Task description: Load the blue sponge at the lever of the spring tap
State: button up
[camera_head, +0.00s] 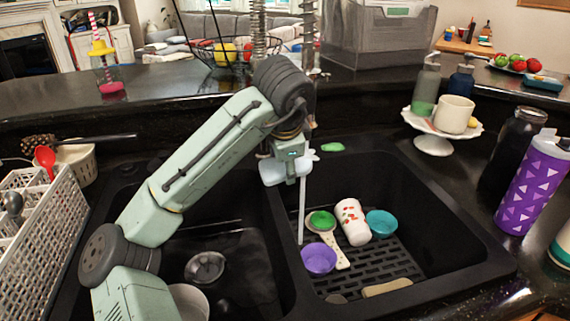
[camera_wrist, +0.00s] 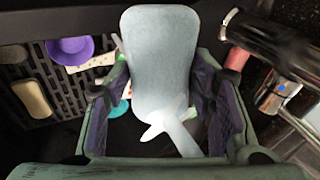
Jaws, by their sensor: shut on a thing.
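My gripper (camera_head: 287,168) is above the right basin, near the divider, shut on a pale blue rounded pad that I take for the blue sponge (camera_head: 270,171). In the wrist view the sponge (camera_wrist: 163,55) stands between the two fingers of my gripper (camera_wrist: 162,110). The spring tap (camera_head: 259,30) rises behind my arm; its lower part is mostly hidden. A thin white streak (camera_head: 302,210), looking like running water, drops beside the gripper. In the wrist view a white splash-like shape (camera_wrist: 172,125) crosses the sponge's lower end. A black and chrome tap part (camera_wrist: 268,48) is at upper right; I cannot tell whether the sponge touches it.
The right basin holds a purple bowl (camera_head: 319,260), a white patterned cup (camera_head: 352,222), a teal bowl (camera_head: 381,223) and a tan bar (camera_head: 387,287). A white stand (camera_head: 433,143) with a mug is at right. A dish rack (camera_head: 35,245) is at left.

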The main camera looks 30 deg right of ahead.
dwell(0.6)
jog(key=shift+s+a+p, duration=0.3)
jog(key=shift+s+a, duration=0.35)
jog(key=shift+s, duration=0.5)
jog(key=shift+s+a+p, duration=0.25)
jog(key=shift+s+a, duration=0.4)
jog(key=shift+s, duration=0.45)
jog(key=shift+s+a+p, duration=0.3)
jog(key=shift+s+a, duration=0.35)
jog(key=shift+s, duration=0.5)
jog(key=shift+p+v, duration=1)
jog(key=shift+v, duration=0.05)
jog(key=shift+s+a, duration=0.3)
jog(key=shift+s, duration=0.2)
jog(key=shift+s+a+r, duration=0.35)
jog(key=shift+s+r, duration=0.2)
jog(key=shift+s, duration=0.05)
jog(key=shift+s+a+r, duration=0.35)
jog(key=shift+s+r, duration=0.2)
jog(key=shift+s, duration=0.05)
jog(key=shift+s, duration=0.1)
